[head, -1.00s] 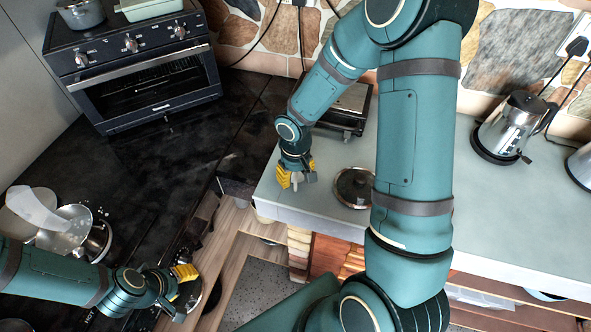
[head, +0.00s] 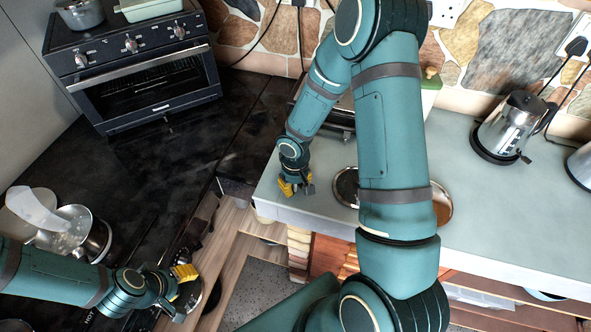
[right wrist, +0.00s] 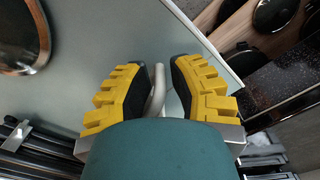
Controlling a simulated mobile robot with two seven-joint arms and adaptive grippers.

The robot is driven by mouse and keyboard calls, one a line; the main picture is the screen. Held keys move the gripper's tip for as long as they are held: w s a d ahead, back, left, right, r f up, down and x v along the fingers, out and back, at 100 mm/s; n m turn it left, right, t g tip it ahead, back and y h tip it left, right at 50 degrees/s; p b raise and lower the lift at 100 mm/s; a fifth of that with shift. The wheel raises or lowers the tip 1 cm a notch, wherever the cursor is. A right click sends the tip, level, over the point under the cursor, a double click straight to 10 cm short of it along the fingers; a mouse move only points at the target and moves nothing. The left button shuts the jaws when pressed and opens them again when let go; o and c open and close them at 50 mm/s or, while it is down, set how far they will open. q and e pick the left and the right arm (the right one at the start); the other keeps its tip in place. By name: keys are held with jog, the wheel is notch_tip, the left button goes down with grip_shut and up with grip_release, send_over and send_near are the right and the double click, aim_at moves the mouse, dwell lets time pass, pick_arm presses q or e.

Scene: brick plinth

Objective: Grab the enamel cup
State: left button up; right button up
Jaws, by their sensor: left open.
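I cannot make out an enamel cup for certain in either view. My right gripper (head: 296,188) is low over the left front corner of the grey counter (head: 490,220). In the right wrist view a pale curved piece (right wrist: 158,88) shows between its yellow-and-black fingers; what it belongs to is hidden, and I cannot tell whether the fingers press on it. My left gripper (head: 188,288) is open at the lower left, over the edge of the dark worktop (head: 150,170), with nothing clearly held.
A round glass lid (head: 345,184) lies right of my right gripper. A brown round dish (head: 442,206) is partly hidden by my right arm. A steel kettle (head: 508,128) stands at the right. An oven (head: 150,85) and pots (head: 68,230) are on the left.

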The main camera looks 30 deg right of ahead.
grip_shut()
jog(key=shift+r, duration=0.1)
